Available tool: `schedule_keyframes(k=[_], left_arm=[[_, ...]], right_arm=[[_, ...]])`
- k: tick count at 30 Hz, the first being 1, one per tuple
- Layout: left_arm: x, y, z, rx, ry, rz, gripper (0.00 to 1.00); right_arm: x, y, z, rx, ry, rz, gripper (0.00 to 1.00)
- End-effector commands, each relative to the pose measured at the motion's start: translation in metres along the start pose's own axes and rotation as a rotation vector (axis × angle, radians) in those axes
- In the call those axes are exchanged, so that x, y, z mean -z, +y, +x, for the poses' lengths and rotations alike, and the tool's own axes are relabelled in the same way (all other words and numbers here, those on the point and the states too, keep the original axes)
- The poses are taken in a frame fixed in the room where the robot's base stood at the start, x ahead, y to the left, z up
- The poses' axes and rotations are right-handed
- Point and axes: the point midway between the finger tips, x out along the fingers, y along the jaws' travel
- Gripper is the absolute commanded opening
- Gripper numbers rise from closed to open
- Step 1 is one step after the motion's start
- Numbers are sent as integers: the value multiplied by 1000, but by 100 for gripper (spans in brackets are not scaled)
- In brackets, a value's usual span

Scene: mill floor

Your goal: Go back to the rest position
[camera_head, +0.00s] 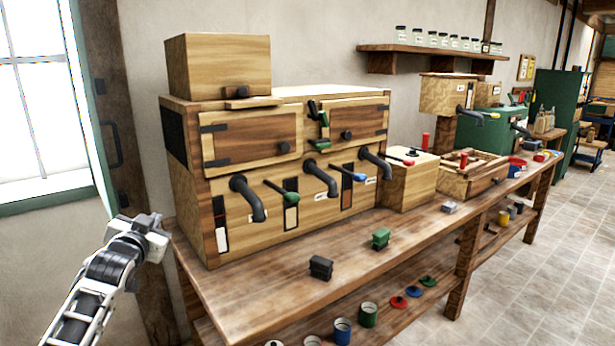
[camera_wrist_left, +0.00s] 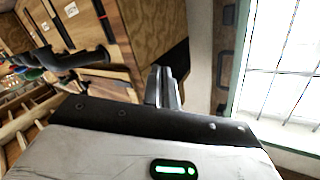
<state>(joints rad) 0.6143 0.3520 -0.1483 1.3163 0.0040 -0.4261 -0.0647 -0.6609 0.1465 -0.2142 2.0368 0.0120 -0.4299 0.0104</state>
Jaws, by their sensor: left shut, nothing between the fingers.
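My left gripper (camera_head: 150,236) is at the lower left in the head view, beside the left end of the wooden bench (camera_head: 270,290) and apart from the wooden machine on it. In the left wrist view its two fingers (camera_wrist_left: 164,88) are together with nothing between them. My right gripper is in neither view.
The wooden machine (camera_head: 290,220) with spouts and levers stands on the bench. A black block (camera_head: 321,268) and a green block (camera_head: 380,239) lie near the front edge. Cups and coloured lids are on the lower shelf (camera_head: 415,303). A window (camera_head: 40,100) is at left; the tiled floor (camera_head: 540,270) is clear.

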Motion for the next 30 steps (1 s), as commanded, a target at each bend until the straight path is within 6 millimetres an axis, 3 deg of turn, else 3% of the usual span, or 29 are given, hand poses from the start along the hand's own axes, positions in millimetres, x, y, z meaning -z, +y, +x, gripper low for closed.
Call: schedule_keyframes(k=[1, 3, 14, 16, 23, 26, 30], left_arm=[[-10, -29, -3, 36, -14, 42, 0], [-20, -59, -8, 74, -29, 84, 0], [-37, -182, -38, 223, -81, 267, 0], [-41, -172, -37, 209, -77, 163, 0], [-83, -96, -49, 91, -113, 160, 0], [-104, -60, -60, 33, -132, 148, 0], [-139, 5, -89, -69, -170, 116, 0]], right_arm=[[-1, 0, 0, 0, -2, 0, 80], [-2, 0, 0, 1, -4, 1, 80], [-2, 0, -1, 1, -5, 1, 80], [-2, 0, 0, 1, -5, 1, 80], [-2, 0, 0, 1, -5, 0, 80], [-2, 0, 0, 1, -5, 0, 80], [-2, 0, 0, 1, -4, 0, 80]])
